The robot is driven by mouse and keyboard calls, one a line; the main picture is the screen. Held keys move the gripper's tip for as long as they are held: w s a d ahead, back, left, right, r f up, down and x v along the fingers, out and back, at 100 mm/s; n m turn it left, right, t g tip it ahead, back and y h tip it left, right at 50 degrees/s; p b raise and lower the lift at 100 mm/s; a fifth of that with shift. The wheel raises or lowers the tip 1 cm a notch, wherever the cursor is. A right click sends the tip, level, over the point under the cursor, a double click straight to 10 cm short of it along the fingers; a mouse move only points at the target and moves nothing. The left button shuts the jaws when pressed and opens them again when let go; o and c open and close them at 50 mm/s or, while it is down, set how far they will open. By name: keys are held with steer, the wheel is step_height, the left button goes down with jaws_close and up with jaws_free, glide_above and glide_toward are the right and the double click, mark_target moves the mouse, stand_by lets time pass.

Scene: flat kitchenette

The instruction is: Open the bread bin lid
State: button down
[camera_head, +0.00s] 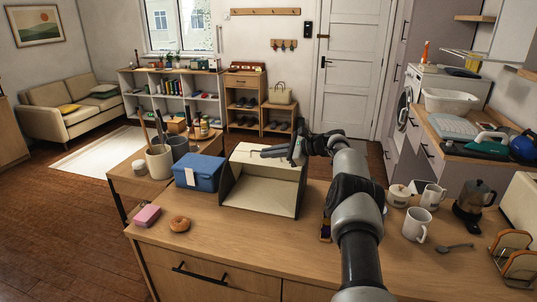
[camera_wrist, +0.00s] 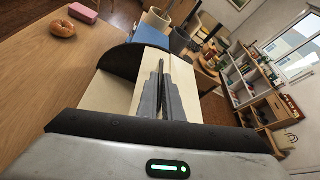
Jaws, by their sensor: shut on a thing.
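The bread bin (camera_head: 232,192) stands on the wooden counter, a box with dark side edges and a cream inside. Its front is open and the bare cream interior shows. The cream lid (camera_head: 270,170) is raised and stands up at the top and back of the bin. My gripper (camera_head: 256,153) is at the lid's upper edge, reaching in from the right. In the wrist view my gripper (camera_wrist: 164,72) has its fingers close together against the cream lid (camera_wrist: 150,36), shut on it. The exact contact is hidden by the fingers.
A blue box (camera_head: 197,173) stands close left of the bin. A bagel (camera_head: 179,224) and a pink block (camera_head: 147,215) lie at the front left. Mugs (camera_head: 416,224) and a moka pot (camera_head: 474,200) stand to the right. The counter before the bin is clear.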

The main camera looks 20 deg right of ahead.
steer(key=shift+d, duration=0.1)
steer(key=c, duration=1.9)
jaws_free()
steer(key=b+v, duration=0.1)
steer(key=v, duration=1.6)
steer(key=shift+s+d, duration=0.15)
